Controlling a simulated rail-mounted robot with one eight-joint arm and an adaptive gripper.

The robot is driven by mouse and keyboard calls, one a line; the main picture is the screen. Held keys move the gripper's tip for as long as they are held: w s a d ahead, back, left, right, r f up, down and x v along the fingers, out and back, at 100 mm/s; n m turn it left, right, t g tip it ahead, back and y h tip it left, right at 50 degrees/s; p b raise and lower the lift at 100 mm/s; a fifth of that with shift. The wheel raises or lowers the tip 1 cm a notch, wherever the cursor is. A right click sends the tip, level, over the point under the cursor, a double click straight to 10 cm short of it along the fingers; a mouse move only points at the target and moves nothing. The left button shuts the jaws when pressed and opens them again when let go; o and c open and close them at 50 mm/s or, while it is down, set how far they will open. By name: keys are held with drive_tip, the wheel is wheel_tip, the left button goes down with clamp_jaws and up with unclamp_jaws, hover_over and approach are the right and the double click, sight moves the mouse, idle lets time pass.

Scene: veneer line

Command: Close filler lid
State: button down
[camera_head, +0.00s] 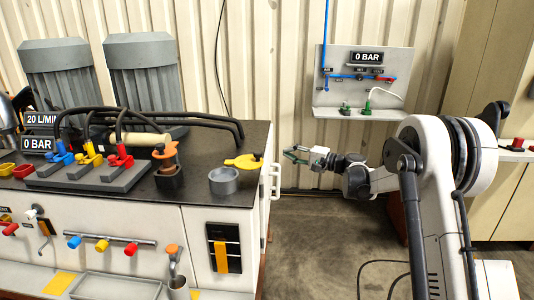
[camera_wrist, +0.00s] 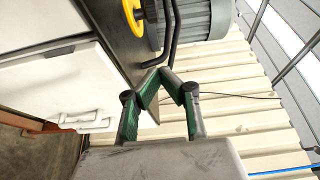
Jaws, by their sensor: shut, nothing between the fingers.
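The yellow filler lid (camera_head: 244,161) lies flat-looking to the back right of the open grey filler ring (camera_head: 223,181), near the right end of the dark bench top. The ring's opening is uncovered. My gripper (camera_head: 289,153) is to the right of the lid, past the bench's edge and clear of it. It is shut and empty. In the wrist view my gripper's green-lined fingers (camera_wrist: 162,78) come together at their tips. A yellow round part (camera_wrist: 133,15) shows at the top of that view; I cannot tell if it is the lid.
The bench top (camera_head: 205,145) carries a rack of coloured couplings (camera_head: 95,172), black hoses and an orange-handled part (camera_head: 167,160). A white handle (camera_head: 275,181) juts from the bench's right side. A gauge panel (camera_head: 365,80) hangs on the wall. The floor between is free.

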drive_tip(key=a, duration=0.9)
drive_tip(key=shift+w+a+b, duration=0.2)
drive_tip(key=shift+w+b, duration=0.2)
drive_tip(key=shift+w, duration=0.05)
drive_tip(key=shift+s+d+f, duration=0.1)
drive_tip(key=shift+d, duration=0.05)
